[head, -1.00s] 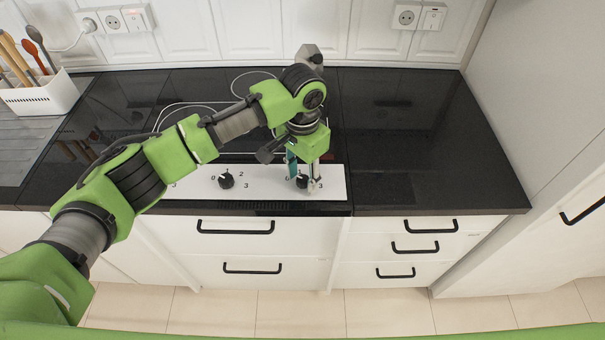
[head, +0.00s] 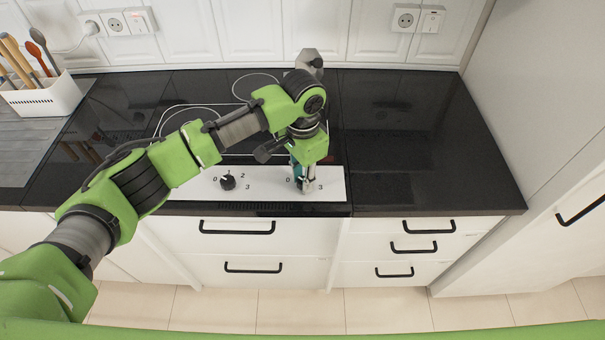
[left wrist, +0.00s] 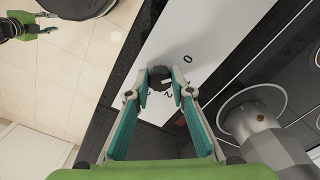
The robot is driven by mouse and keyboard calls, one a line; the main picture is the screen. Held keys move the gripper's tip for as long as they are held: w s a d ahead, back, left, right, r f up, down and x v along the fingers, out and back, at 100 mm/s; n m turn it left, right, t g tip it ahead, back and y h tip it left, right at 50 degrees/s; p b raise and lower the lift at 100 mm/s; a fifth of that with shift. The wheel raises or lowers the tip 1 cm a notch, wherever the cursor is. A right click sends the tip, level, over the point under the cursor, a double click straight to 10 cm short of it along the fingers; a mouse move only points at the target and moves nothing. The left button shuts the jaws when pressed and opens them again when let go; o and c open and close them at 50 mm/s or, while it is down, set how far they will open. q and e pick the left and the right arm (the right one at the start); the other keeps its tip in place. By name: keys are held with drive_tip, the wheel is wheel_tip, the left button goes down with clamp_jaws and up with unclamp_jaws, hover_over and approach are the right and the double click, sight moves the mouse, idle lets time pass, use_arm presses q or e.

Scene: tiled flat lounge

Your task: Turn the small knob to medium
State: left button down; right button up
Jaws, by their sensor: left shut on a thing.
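The small black knob (left wrist: 159,76) is on the white control panel (left wrist: 200,38) of the hob. In the left wrist view it sits between the fingertips of my left gripper (left wrist: 160,92), which is shut on it. In the head view my left gripper (head: 304,186) points down at the right-hand knob and mostly hides it. The digits nearest the knob in the wrist view are partly covered. My right gripper (left wrist: 48,23) shows small at the top left of the wrist view, its fingers apart and empty.
A second black knob (head: 227,182) is on the panel to the left. The black hob (head: 205,112) lies behind, beside clear dark worktop (head: 400,130) at right. White drawers (head: 236,247) are below. A white utensil holder (head: 42,98) stands at far left.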

use_arm(q)
drive_tip(key=m+p, duration=0.2)
drive_tip(key=m, duration=0.1)
drive_tip(key=shift+r+m, duration=0.15)
drive_tip(key=shift+m, duration=0.15)
drive_tip(key=m+p, duration=0.2)
drive_tip(key=m, duration=0.2)
drive_tip(key=shift+m, duration=0.3)
drive_tip(key=m+p, duration=0.1)
drive_tip(key=m, duration=0.3)
drive_tip(key=shift+w, duration=0.1)
drive_tip(key=m, duration=0.5)
drive_tip(key=shift+f+m, duration=0.2)
drive_tip(key=shift+m, duration=0.2)
drive_tip(key=c, duration=1.8)
unclamp_jaws()
drive_tip(key=shift+d, duration=0.1)
